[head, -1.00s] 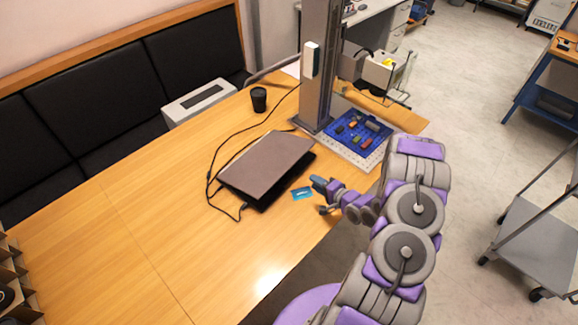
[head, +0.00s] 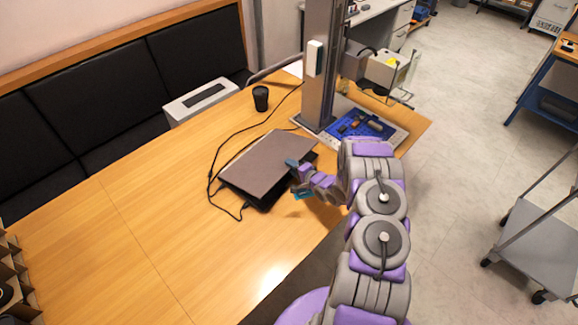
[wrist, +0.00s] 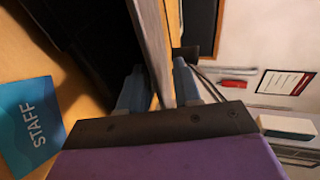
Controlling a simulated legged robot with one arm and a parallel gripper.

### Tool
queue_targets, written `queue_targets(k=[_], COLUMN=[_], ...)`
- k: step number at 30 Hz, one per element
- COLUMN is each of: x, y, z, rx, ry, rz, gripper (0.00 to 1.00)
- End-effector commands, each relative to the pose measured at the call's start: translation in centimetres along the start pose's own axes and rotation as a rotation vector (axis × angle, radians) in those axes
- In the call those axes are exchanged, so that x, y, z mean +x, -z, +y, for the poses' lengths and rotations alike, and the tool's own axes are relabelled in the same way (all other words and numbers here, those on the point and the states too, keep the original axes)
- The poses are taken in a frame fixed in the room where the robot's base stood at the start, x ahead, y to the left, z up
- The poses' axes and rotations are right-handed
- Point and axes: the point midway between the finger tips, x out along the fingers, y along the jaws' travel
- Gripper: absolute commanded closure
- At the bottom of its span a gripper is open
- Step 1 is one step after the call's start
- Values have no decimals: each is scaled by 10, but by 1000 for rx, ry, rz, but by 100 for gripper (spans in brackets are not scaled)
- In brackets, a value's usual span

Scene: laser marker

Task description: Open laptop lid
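The laptop (head: 265,165) lies on the wooden table with its dark lid almost closed. A narrow dark gap shows along its near right side. My gripper (head: 296,177) is at that near right edge. In the wrist view my gripper (wrist: 161,88) has its two blue-grey fingers apart, one on each side of the lid's edge (wrist: 150,40). Whether either finger touches the lid I cannot tell. The dark laptop base (wrist: 85,40) is to the left of the lid there. My arm and gripper hide part of the near right corner in the head view.
A blue STAFF card (wrist: 30,125) lies on the table near the laptop's edge. A black cable loops around the laptop's left side. A black cup (head: 261,98) stands behind, and a laser marker column (head: 320,70) with a blue tray (head: 362,124) behind right. The table's left is clear.

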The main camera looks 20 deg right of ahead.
Motion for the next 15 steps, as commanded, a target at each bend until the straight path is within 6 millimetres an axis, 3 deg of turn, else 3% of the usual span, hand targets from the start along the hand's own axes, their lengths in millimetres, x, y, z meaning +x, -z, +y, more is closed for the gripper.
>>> queue_targets(k=[6, 15], x=[17, 20], y=[0, 0], z=[0, 0], rx=[0, 1], ry=[-1, -1], rz=[0, 1], gripper=[67, 67])
